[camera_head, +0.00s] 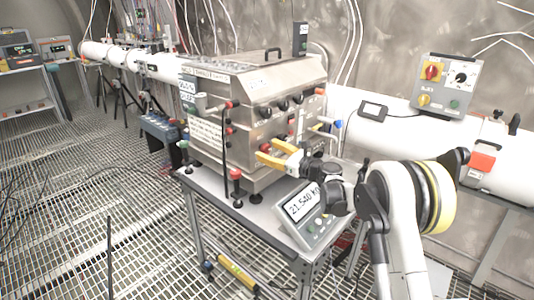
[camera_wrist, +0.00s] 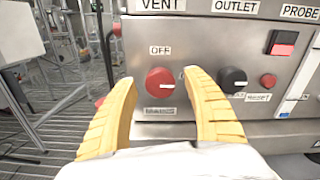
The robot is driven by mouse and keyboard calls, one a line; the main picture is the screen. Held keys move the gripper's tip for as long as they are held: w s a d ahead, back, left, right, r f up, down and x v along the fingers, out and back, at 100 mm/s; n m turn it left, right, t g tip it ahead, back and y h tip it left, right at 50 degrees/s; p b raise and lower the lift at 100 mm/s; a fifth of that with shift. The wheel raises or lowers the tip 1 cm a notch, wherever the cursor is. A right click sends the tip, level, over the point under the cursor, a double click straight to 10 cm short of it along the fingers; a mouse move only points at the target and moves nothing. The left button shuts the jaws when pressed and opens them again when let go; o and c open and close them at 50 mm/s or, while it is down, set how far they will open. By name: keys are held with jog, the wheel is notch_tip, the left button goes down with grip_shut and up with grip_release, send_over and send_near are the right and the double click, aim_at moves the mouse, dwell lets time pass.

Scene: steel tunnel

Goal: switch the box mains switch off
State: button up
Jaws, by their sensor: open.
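The steel box (camera_head: 235,125) stands on a grey table in the middle of the head view. In the wrist view, a red rotary switch (camera_wrist: 160,83) is on its front panel, under an "OFF" label (camera_wrist: 160,50). The switch's white mark lies roughly level, toward the right. The plate below it is too blurred to read surely. My gripper (camera_wrist: 161,78) is open and empty, its yellow fingers framing the switch left and right, with no contact visible. In the head view, my gripper (camera_head: 264,151) faces the box's front panel closely.
A black knob (camera_wrist: 232,80), a small red button (camera_wrist: 268,81) and a red rocker switch (camera_wrist: 283,44) sit right of the red switch. A scale display (camera_head: 306,213) stands on the table below my arm.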

jog(key=shift+w+a, duration=0.2)
jog(key=shift+a, duration=0.1)
jog(key=c, duration=1.2)
